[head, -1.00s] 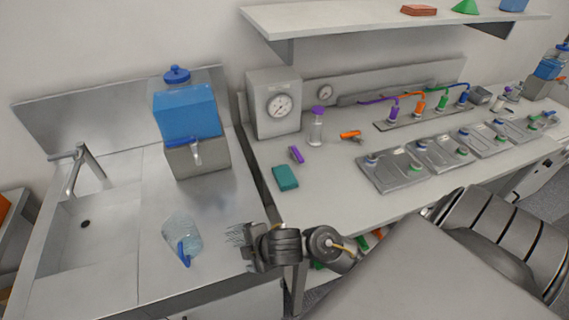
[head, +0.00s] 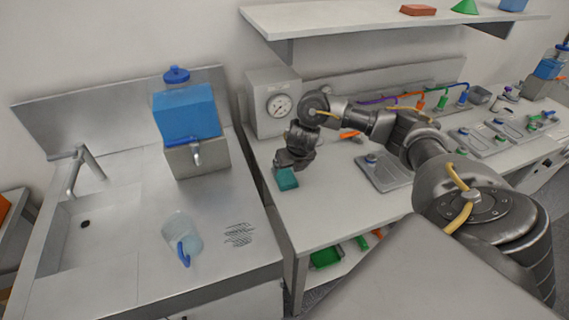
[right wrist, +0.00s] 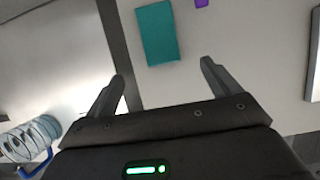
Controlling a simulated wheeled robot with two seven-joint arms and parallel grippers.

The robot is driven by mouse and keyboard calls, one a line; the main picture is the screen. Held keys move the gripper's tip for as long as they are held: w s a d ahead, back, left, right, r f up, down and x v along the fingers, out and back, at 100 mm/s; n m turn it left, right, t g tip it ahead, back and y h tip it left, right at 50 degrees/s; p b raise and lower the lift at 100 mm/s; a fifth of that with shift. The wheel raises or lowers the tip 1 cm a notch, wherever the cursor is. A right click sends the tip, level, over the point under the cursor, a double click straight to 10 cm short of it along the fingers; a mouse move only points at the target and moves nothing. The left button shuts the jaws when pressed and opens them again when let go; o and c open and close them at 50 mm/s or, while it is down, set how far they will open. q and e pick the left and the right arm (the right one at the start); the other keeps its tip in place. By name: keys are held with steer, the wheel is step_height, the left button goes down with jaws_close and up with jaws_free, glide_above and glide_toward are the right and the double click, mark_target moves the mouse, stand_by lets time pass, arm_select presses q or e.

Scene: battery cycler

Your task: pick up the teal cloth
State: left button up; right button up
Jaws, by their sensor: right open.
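The teal cloth (head: 287,180) is a small folded rectangle lying flat on the bench near its left edge. In the right wrist view the cloth (right wrist: 158,33) lies ahead of the fingertips, roughly midway between them and apart from both. My right gripper (head: 287,164) is over the cloth's far side and hides part of it in the head view. In the right wrist view the right gripper (right wrist: 163,77) has its fingers spread wide with nothing between them. My left gripper is not in view.
A purple object (right wrist: 201,3) lies just beyond the cloth. The gauge box (head: 273,104) stands behind the arm. Bare bench lies in front of the cloth.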

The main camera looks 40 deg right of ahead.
steer(key=b, duration=0.3)
glide_above(287, 179)
steer(key=s+a, duration=0.1)
steer(key=s, duration=0.1)
step_height(287, 179, down, 5)
steer(key=shift+s+a+r, duration=0.1)
steer(key=shift+s, duration=0.05)
steer(key=shift+f, duration=0.2)
steer(key=shift+w+f, duration=0.2)
steer(key=shift+f, duration=0.25)
steer(key=x, duration=0.4)
steer(key=shift+w+d+f, duration=0.1)
steer(key=shift+w+d, duration=0.05)
steer(key=shift+d, duration=0.15)
steer(key=shift+b, duration=0.3)
steer(key=c, duration=1.1)
steer(key=shift+o, duration=0.2)
